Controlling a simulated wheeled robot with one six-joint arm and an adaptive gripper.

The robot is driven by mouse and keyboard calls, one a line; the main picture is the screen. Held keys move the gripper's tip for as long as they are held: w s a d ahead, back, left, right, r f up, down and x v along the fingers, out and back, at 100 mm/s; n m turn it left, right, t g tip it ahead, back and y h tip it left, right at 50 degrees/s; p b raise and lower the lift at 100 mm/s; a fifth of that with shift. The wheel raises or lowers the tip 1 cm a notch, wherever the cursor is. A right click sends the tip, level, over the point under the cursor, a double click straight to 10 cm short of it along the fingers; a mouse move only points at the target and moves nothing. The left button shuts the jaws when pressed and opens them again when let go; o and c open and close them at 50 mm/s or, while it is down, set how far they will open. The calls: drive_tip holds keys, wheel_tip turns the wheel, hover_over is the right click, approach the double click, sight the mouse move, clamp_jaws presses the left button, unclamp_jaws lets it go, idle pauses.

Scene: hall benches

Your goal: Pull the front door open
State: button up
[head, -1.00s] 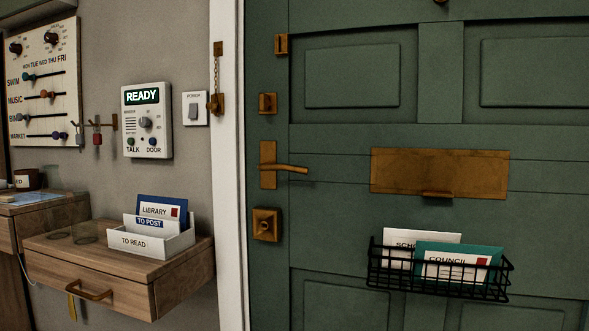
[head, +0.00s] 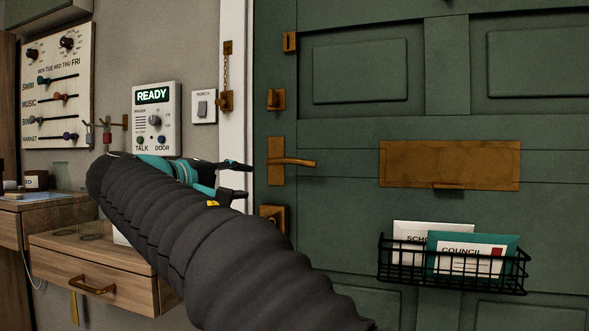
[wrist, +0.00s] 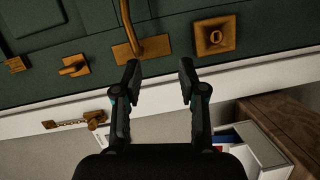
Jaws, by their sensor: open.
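The green front door (head: 445,65) looks closed in its white frame (head: 234,30). Its brass lever handle (head: 293,162) lies level, pointing right from its plate; in the wrist view the lever (wrist: 157,46) is just beyond the fingertips. My gripper (head: 240,179) is open and empty, left of the handle, in front of the door frame. In the wrist view my gripper (wrist: 160,74) has its two fingers apart, not touching the lever. A brass turn latch (head: 275,99) is above the handle, and a square lock (head: 273,217) is below, partly hidden by my arm.
A door chain (head: 226,85) hangs at the frame. A wire basket (head: 455,281) with letters juts from the door, below a brass mail flap (head: 450,165). A wooden drawer shelf (head: 50,250) and the READY intercom panel (head: 171,118) are at left.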

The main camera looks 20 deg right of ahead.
sight(295, 162)
wheel_tip(295, 162, up, 3)
drive_tip(key=s+d+m+h, duration=0.2)
drive_tip(key=shift+g, duration=0.4)
drive_tip(key=x, duration=1.3)
drive_tip(key=shift+d+r, duration=0.15)
drive_tip(key=shift+d, duration=0.15)
clamp_jaws()
